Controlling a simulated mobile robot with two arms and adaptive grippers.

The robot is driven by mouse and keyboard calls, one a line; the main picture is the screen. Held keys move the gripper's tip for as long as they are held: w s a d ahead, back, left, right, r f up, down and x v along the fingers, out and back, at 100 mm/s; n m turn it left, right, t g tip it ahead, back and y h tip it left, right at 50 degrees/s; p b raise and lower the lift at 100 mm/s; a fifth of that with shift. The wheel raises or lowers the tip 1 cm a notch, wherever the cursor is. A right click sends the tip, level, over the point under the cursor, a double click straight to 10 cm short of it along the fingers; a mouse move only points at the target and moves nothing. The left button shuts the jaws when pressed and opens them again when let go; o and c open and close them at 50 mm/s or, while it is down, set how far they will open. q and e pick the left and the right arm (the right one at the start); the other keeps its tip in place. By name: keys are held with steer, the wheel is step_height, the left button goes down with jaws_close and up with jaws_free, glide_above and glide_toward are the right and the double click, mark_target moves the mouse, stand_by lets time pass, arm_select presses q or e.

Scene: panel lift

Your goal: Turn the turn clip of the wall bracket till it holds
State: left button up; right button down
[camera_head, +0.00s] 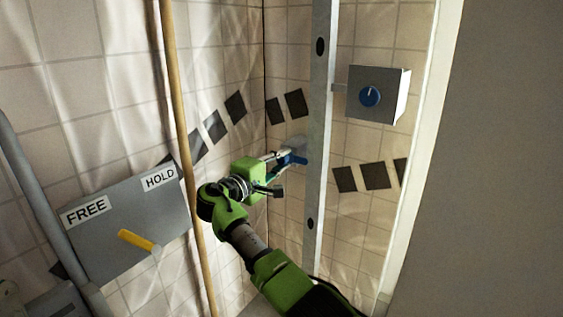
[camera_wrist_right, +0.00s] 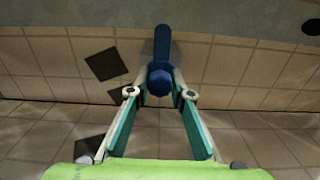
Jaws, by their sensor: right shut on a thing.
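The blue turn clip (camera_head: 293,160) sits on the wall bracket (camera_head: 296,142), beside the upright metal rail, in the head view. In the right wrist view the clip (camera_wrist_right: 162,45) is a blue bar with a round blue hub at its near end. The bar points up the picture, towards a grey surface. My right gripper (camera_head: 279,162) is shut on the clip; in the wrist view its fingertips (camera_wrist_right: 160,94) stand on either side of the hub. The bracket is partly hidden by the clip and gripper. My left gripper is not in view.
A metal rail (camera_head: 320,120) stands just right of the clip. A wooden pole (camera_head: 177,90) stands left of my gripper. A grey panel (camera_head: 105,225) has FREE and HOLD labels and a yellow lever (camera_head: 138,241). A box (camera_head: 387,88) with a blue knob is at right.

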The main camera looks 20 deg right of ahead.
steer(key=c, duration=1.9)
jaws_free()
steer(key=shift+o, duration=0.6)
steer(key=v, duration=0.7)
steer(key=shift+s+a, duration=0.15)
steer(key=shift+a, duration=0.05)
